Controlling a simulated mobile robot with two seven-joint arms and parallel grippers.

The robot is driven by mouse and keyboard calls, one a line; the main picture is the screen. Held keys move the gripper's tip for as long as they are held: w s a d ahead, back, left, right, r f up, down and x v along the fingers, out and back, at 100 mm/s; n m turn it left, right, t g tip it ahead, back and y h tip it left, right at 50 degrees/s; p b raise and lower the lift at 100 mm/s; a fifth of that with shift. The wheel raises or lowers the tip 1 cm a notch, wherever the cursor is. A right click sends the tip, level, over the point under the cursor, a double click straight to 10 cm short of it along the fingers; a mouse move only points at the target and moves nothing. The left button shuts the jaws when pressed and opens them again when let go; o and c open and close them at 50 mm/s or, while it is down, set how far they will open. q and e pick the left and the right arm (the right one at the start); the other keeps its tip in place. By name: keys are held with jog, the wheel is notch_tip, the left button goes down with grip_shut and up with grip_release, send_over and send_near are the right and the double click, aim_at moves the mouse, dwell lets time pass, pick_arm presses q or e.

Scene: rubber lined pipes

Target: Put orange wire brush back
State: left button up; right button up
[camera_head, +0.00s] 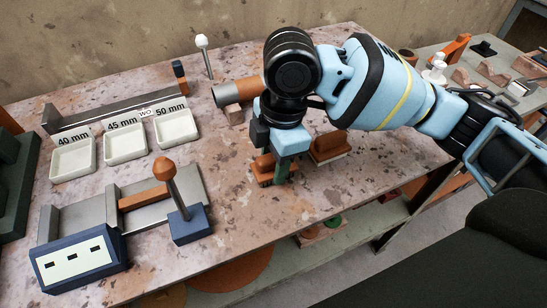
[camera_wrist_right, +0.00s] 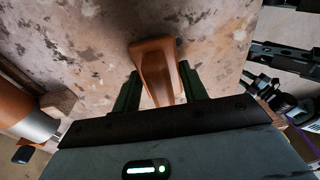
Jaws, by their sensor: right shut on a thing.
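My right gripper (camera_head: 274,178) reaches down over the middle of the table, with its dark green fingers shut on an orange piece (camera_head: 263,166), which I take to be the orange wire brush. In the right wrist view the brush's orange handle (camera_wrist_right: 157,70) sits between the two fingers (camera_wrist_right: 160,92) and sticks out beyond them. Its bristles are hidden, and I cannot tell whether it touches the table. My left gripper is not in view.
An orange pipe with a grey end (camera_head: 236,92) lies on wooden supports behind the gripper. White trays (camera_head: 125,142) marked 40, 45 and 50 mm stand at left. A blue-based fixture (camera_head: 80,262) and an orange-knobbed lever (camera_head: 188,220) stand front left. The table's front right is clear.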

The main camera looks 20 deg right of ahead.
jog(key=o, duration=1)
jog(key=shift+c, duration=0.2)
jog(key=shift+r, duration=0.1)
jog(key=r, duration=0.3)
jog(key=d+r+p, duration=0.1)
jog(key=r, duration=0.3)
jog(key=r+p, duration=0.1)
jog(key=r, duration=0.3)
jog(key=shift+d, duration=0.15)
jog(key=shift+r, duration=0.45)
